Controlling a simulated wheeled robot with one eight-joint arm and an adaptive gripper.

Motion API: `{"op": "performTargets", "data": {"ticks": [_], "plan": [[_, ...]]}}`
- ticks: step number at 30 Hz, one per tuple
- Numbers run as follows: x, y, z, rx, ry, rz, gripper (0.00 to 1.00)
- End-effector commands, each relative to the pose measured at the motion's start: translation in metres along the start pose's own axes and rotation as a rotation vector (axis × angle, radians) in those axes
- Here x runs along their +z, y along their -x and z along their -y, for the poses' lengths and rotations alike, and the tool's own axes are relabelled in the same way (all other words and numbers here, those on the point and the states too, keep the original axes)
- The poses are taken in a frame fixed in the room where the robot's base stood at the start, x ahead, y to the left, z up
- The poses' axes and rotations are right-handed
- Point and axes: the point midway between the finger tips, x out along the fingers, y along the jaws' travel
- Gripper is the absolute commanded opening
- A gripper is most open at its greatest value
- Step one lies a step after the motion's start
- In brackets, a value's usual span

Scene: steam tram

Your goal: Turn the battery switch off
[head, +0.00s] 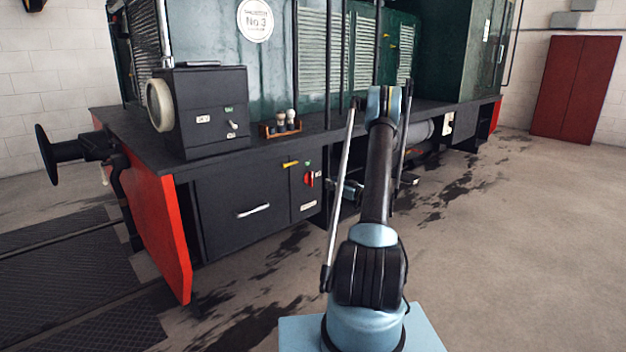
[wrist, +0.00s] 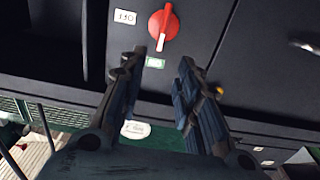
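The red rotary battery switch (head: 309,179) is on the dark panel below the tram's running board, right of the drawer handle. In the wrist view, which appears upside down, its red knob (wrist: 163,24) has a pale-tipped pointer aimed towards a small green label (wrist: 155,62). A white label (wrist: 125,17) beside the knob seems to read OFF upside down. My gripper (wrist: 160,65) is open and empty, with its two fingers apart, just short of the knob in the picture. I see no contact. In the head view the fingers cannot be clearly made out near my arm.
A dark box with a round lamp (head: 159,105) and a small lever switch (head: 232,125) stands on the running board. A wooden tray (head: 264,132) with bottle-like items sits beside it. A yellow handle (head: 291,163) is near the switch. Open floor lies to the right.

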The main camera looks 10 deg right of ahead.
Motion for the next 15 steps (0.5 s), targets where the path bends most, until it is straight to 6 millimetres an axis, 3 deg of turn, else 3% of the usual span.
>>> {"op": "performTargets", "data": {"ticks": [15], "plan": [[0.0, -0.093, 0.001, -0.003, 0.0, 0.001, 0.31]]}}
